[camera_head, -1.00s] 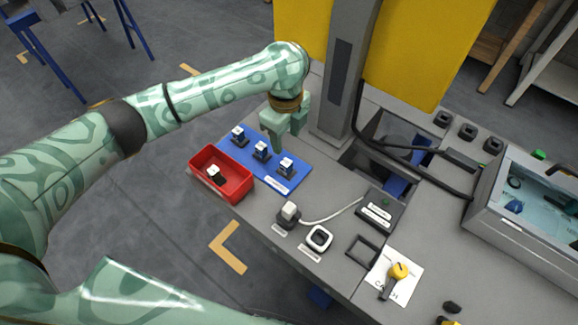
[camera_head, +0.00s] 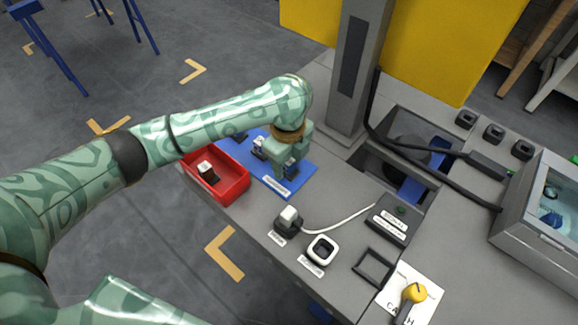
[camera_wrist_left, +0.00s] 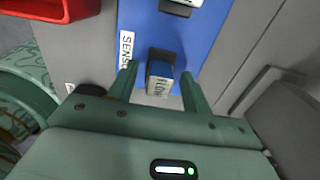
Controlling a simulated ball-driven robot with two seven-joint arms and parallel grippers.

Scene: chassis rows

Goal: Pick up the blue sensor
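My left gripper (camera_head: 284,172) is over the near end of the blue mat (camera_head: 297,182). In the left wrist view my left gripper (camera_wrist_left: 158,88) is open, with one finger on each side of a small sensor (camera_wrist_left: 160,74). That sensor has a dark top, a bluish face and a white label that seems to read "FLOW". I cannot tell whether the fingers touch it. In the head view the gripper mostly hides it. Another sensor (camera_head: 258,146) stands farther along the mat. My right gripper is not in view.
A red bin (camera_head: 234,190) with a dark and white part in it is left of the mat. A grey column (camera_head: 358,70) stands behind the gripper. A white-topped plug part (camera_head: 288,218), a white square part (camera_head: 321,249) and a cable are nearer on the bench.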

